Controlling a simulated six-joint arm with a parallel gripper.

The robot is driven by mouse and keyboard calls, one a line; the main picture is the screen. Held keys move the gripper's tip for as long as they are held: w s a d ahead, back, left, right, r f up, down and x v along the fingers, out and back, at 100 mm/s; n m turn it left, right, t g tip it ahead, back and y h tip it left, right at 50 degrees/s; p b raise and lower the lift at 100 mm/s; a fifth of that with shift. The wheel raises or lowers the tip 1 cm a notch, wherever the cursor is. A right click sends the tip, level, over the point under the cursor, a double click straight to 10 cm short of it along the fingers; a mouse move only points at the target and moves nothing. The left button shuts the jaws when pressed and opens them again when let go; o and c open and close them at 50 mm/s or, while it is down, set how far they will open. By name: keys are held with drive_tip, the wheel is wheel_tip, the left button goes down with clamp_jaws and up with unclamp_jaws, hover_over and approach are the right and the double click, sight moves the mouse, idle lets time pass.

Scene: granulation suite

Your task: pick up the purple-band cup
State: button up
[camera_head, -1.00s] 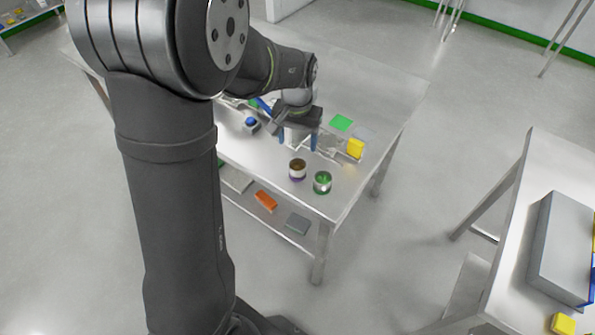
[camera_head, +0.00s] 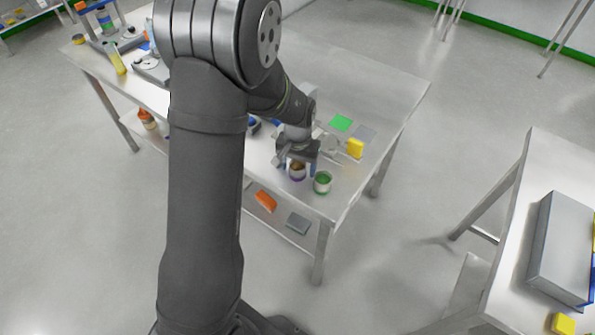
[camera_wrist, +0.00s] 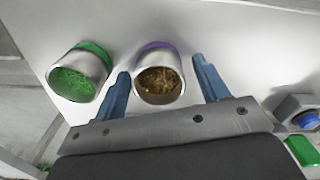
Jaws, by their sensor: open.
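The purple-band cup (camera_head: 297,172) stands upright on the metal table near its front corner. In the wrist view the cup (camera_wrist: 160,88) shows a metal wall, a purple band and brown granules inside. My gripper (camera_head: 298,167) is open, with its blue fingers on either side of this cup. In the wrist view my gripper (camera_wrist: 162,80) has its left finger close to the cup wall and a wider gap on the right. A green-band cup (camera_head: 322,183) with green contents stands just to the right; it also shows in the wrist view (camera_wrist: 78,76), left of the left finger.
A yellow block (camera_head: 355,148) and a green square (camera_head: 341,123) lie on the table (camera_head: 385,92) behind the cups. A grey piece with a blue top (camera_wrist: 300,112) sits right of my gripper. An orange item (camera_head: 266,201) lies on the lower shelf.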

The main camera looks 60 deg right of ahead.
drive_tip(key=c, duration=1.1)
drive_tip(key=shift+r, duration=0.15)
